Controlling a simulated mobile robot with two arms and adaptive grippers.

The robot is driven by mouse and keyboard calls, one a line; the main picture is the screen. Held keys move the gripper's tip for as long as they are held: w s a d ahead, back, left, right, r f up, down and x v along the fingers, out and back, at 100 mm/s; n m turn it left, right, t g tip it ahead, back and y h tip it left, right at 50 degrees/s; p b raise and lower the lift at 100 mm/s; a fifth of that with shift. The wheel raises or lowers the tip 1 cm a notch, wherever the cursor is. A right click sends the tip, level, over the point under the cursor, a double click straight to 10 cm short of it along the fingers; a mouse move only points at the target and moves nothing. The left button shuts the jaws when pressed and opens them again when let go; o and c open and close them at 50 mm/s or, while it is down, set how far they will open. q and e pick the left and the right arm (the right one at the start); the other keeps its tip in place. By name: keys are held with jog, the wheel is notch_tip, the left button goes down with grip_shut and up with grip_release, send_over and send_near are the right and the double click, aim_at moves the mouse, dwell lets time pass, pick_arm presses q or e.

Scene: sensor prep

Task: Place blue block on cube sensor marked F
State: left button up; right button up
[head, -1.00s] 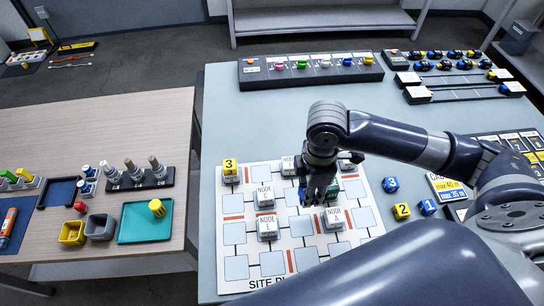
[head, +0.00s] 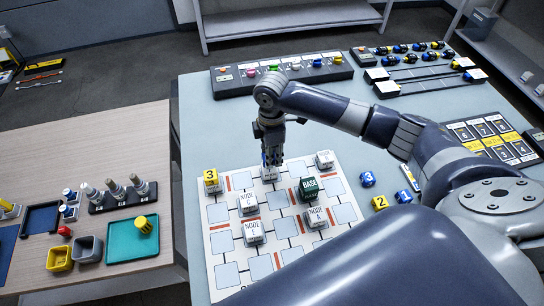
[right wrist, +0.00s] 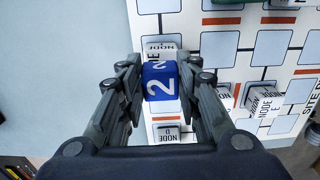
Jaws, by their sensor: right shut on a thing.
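My right gripper (head: 270,164) is shut on a blue block marked 2 (right wrist: 160,82), shown between its fingers in the right wrist view. In the head view the gripper points down over a white cube at the far row of the site board. In the right wrist view a white NODE cube (right wrist: 160,47) shows beside the block; its letter is hidden, and I cannot tell whether they touch. Other white NODE cubes (head: 316,217) (head: 253,232) (head: 248,203) (head: 325,160) stand on the board; I cannot read an F. My left gripper is not in view.
The site board (head: 208,193) also carries a green BASE cube (head: 309,189) and a yellow 3 block (head: 211,179). A blue block (head: 367,179) and yellow 2 block (head: 380,202) lie right of it. A rack of coloured knobs (head: 228,82) stands behind; the table between is clear.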

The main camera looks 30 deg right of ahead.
notch_tip(320, 180, down, 2)
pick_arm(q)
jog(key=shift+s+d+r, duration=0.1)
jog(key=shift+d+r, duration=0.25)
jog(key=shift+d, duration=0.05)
pick_arm(e)
jog(key=shift+f, duration=0.15)
jog(key=shift+f, duration=0.1)
jog(key=o, duration=0.9)
notch_tip(320, 180, up, 11)
jog(key=shift+b, duration=0.9)
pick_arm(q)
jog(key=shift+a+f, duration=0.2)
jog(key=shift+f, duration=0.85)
pick_arm(e)
jog(key=shift+r, duration=0.65)
